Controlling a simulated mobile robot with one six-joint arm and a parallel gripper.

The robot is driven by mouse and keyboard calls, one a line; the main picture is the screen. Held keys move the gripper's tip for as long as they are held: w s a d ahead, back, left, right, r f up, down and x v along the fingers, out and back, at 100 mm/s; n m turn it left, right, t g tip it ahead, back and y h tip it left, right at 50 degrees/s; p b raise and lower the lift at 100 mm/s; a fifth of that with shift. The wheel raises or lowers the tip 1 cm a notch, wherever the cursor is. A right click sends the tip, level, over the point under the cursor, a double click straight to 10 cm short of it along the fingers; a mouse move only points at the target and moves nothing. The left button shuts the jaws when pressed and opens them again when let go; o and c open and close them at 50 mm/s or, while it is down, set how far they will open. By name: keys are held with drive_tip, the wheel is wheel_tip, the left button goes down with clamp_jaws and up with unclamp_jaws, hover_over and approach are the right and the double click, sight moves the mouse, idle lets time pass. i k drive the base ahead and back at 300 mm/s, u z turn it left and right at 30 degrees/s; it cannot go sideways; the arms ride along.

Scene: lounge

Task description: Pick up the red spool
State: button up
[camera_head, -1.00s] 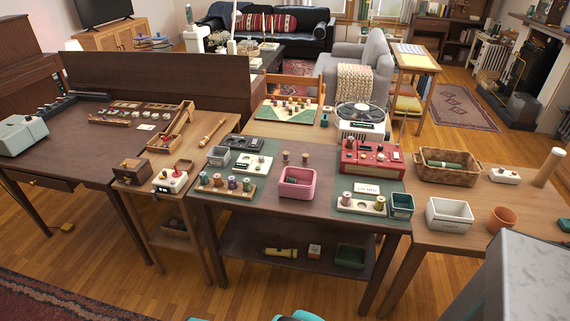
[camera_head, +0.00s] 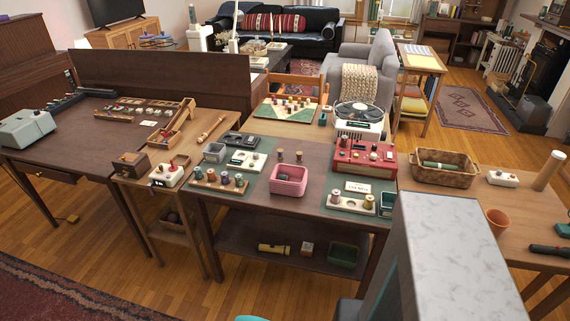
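No spool stands out as plainly red at this size. Two loose brownish spools (camera_head: 279,155) (camera_head: 299,156) stand behind the pink bin (camera_head: 289,189). Another rack (camera_head: 350,206) at the table's right front holds a tan spool (camera_head: 335,200) and a pale spool (camera_head: 368,203). My gripper cannot be made out in this view.
The middle table (camera_head: 314,158) also bears a red radio-like box (camera_head: 361,160) and a dark green bin (camera_head: 387,203). A wicker basket (camera_head: 443,178) and terracotta cup (camera_head: 497,221) are on the right table. My own pale grey body part covers the lower right.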

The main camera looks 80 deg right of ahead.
sight(298, 154)
drive_tip(key=u, duration=0.3)
drive_tip(key=k, duration=1.85)
drive_tip(key=z, duration=0.6)
drive_tip(key=i, duration=0.5)
drive_tip(key=u, duration=0.15)
